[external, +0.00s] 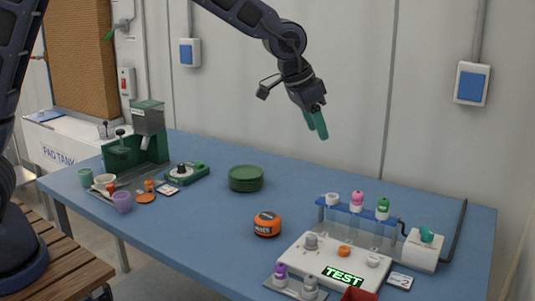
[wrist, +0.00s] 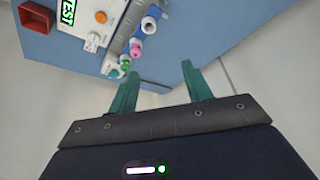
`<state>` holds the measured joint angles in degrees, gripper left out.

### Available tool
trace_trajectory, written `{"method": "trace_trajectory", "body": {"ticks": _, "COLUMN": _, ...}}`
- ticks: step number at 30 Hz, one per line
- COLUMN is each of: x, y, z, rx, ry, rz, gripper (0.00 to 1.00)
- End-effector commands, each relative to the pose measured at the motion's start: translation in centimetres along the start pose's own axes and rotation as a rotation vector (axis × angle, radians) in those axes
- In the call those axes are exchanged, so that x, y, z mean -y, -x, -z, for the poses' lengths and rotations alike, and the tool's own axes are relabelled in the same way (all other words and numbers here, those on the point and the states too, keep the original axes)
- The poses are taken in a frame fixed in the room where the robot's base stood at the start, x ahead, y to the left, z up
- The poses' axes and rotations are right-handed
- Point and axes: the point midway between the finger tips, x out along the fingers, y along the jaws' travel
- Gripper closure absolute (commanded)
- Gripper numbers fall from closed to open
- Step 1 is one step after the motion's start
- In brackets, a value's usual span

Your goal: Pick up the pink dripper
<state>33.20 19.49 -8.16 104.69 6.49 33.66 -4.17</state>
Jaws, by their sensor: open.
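The pink dripper (external: 357,199) sits in the blue rack (external: 345,212) at the right of the table, between a white and a green one. In the wrist view the pink dripper (wrist: 136,47) shows near the top, between the green and the white one. My gripper (external: 317,124) is open and empty, high above the table, to the left of the dripper and well apart from it. Its two teal fingers (wrist: 163,92) point toward the table edge in the wrist view. The lower part of the dripper is hidden by the rack.
The white test panel (external: 330,262) lies in front of the rack. A white box (external: 421,252) stands right of it, near a dark upright rod. The back middle of the table is clear.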

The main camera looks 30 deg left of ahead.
Motion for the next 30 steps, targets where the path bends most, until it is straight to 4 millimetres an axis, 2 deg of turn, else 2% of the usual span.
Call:
{"method": "trace_trajectory", "body": {"ticks": 1, "x": -1.4, "y": -1.6, "z": 0.6, "rx": 0.003, "ry": -0.016, "rz": -0.012, "gripper": 0.51}}
{"method": "trace_trajectory", "body": {"ticks": 3, "x": -3.0, "y": -3.2, "z": 1.4, "rx": 0.002, "ry": -0.033, "rz": -0.024, "gripper": 0.51}}
{"method": "trace_trajectory", "body": {"ticks": 9, "x": -5.6, "y": -5.8, "z": 2.4, "rx": 0.000, "ry": -0.060, "rz": -0.044, "gripper": 0.51}}
{"method": "trace_trajectory", "body": {"ticks": 17, "x": -6.0, "y": -7.8, "z": 2.5, "rx": 0.000, "ry": -0.063, "rz": -0.047, "gripper": 0.51}}
{"method": "trace_trajectory", "body": {"ticks": 24, "x": -6.2, "y": -11.1, "z": 2.5, "rx": 0.000, "ry": -0.064, "rz": -0.046, "gripper": 0.51}}
{"method": "trace_trajectory", "body": {"ticks": 30, "x": -6.2, "y": -12.2, "z": 2.4, "rx": -0.001, "ry": -0.063, "rz": -0.046, "gripper": 0.51}}
